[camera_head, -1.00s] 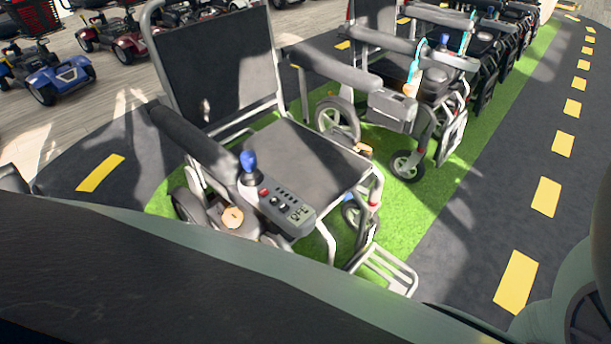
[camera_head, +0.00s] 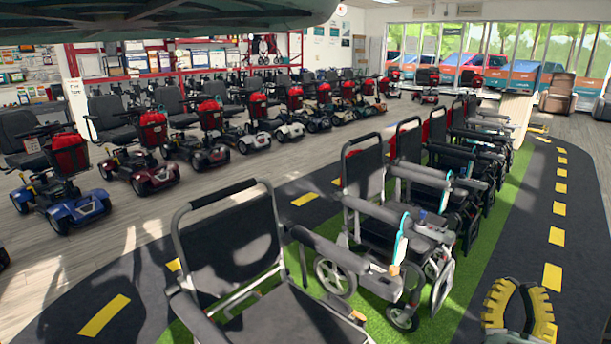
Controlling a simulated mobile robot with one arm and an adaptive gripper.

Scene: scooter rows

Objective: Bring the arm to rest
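My gripper (camera_head: 519,308) shows at the lower right corner, with curved yellow and black fingers over the dark path. Their far ends look close together, with a gap lower down between them. I cannot tell whether it is open or shut. I see nothing held in it. The rest of my arm is mostly out of the picture. The nearest wheelchair (camera_head: 238,250) stands to the left of the gripper, apart from it in the picture.
Several folding power wheelchairs (camera_head: 365,195) stand in a row on a green strip (camera_head: 455,290). A dark path with yellow dashes (camera_head: 556,236) runs along the right. Mobility scooters (camera_head: 66,195) line the left. A dark shape covers the top left edge.

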